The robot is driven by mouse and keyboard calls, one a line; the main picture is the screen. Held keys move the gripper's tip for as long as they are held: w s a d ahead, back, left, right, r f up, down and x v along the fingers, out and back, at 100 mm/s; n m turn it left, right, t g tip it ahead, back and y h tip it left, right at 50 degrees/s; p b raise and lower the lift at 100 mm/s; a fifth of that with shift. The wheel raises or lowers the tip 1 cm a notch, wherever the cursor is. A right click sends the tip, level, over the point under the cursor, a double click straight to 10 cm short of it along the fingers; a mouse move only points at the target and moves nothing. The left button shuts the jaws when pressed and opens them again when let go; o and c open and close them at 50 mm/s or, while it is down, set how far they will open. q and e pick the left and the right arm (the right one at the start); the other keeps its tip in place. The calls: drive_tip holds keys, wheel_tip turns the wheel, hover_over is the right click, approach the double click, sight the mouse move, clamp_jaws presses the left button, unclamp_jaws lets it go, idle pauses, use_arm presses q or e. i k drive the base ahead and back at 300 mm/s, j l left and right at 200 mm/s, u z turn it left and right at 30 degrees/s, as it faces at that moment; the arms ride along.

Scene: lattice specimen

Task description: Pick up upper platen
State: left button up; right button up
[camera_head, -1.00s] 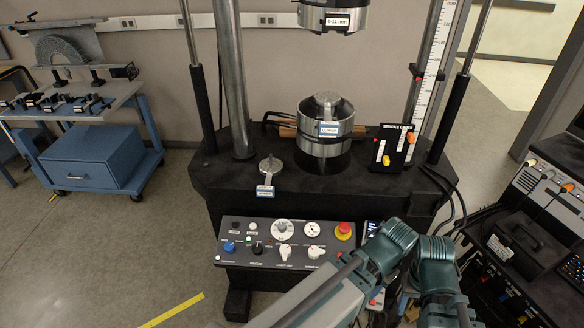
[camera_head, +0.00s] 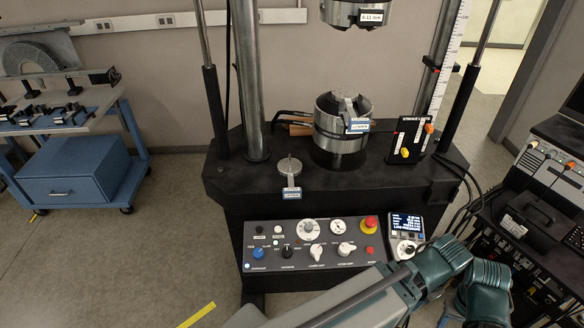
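A small grey metal disc with a stem (camera_head: 289,166) and a hanging blue-and-white tag (camera_head: 291,193) stands on the black machine table, left of its centre. A second grey metal piece (camera_head: 345,101) with a similar tag (camera_head: 358,126) sits on top of the lower cylindrical grip (camera_head: 340,146). The tags are too small to read surely, so I cannot tell which piece is the upper platen. My arm links show at the lower right, below the machine table, but neither gripper's fingers are in view.
The upper grip (camera_head: 351,12) hangs above the lower one between steel columns. A control panel (camera_head: 314,246) fronts the machine. A black holder (camera_head: 412,141) with coloured knobs stands right of the lower grip. A blue cart (camera_head: 73,170) is at left, equipment at right.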

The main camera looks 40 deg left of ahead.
sight(290, 167)
drive_tip(key=k+j+z, duration=0.1)
drive_tip(key=k+j, duration=0.3)
drive_tip(key=j, duration=0.25)
drive_tip(key=k+j+z, duration=0.1)
drive_tip(key=k+j, duration=0.35)
drive_tip(key=j, duration=0.15)
